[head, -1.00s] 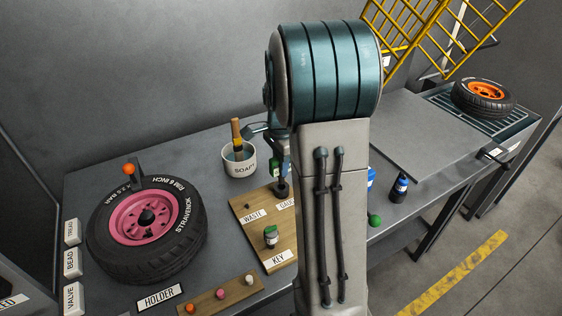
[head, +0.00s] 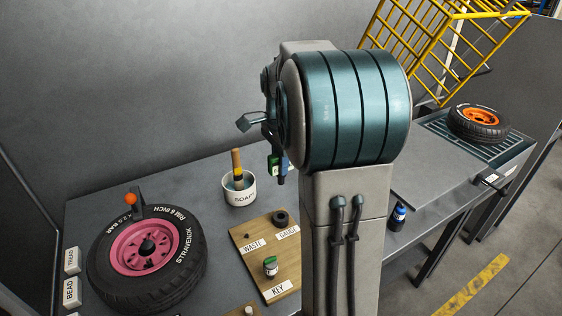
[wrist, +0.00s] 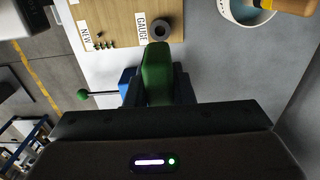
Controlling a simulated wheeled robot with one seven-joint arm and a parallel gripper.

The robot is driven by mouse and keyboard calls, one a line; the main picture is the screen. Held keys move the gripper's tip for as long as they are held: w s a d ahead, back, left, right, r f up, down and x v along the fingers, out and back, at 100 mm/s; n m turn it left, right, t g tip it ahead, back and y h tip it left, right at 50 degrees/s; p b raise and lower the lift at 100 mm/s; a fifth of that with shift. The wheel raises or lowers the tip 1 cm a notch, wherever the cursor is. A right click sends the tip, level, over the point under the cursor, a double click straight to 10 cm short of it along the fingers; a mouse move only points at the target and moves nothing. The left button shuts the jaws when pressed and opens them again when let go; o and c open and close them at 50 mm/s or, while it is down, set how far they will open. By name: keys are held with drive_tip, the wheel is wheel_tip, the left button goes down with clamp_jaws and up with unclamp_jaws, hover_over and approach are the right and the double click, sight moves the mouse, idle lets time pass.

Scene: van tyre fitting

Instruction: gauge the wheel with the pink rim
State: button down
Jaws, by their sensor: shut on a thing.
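The wheel with the pink rim (head: 128,255) lies flat at the left of the bench, its dark tyre lettered in white. An orange ball-topped post stands at its far edge. The dark ring stand (head: 280,218) by the GAUGE label is empty on the wooden board.
A wheel with an orange rim (head: 481,119) lies on a grate, near a yellow cage (head: 440,50).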

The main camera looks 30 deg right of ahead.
sight(280, 182)
drive_tip(key=shift+f+b, duration=2)
drive_tip(key=shift+f, duration=0.9)
drive_tip(key=shift+f+b, duration=3.25)
drive_tip(key=shift+f, duration=1.8)
drive_tip(key=c, duration=1.2)
unclamp_jaws()
drive_tip(key=shift+o, duration=0.2)
wheel_tip(280, 182, up, 14)
drive_tip(key=shift+f, duration=0.1)
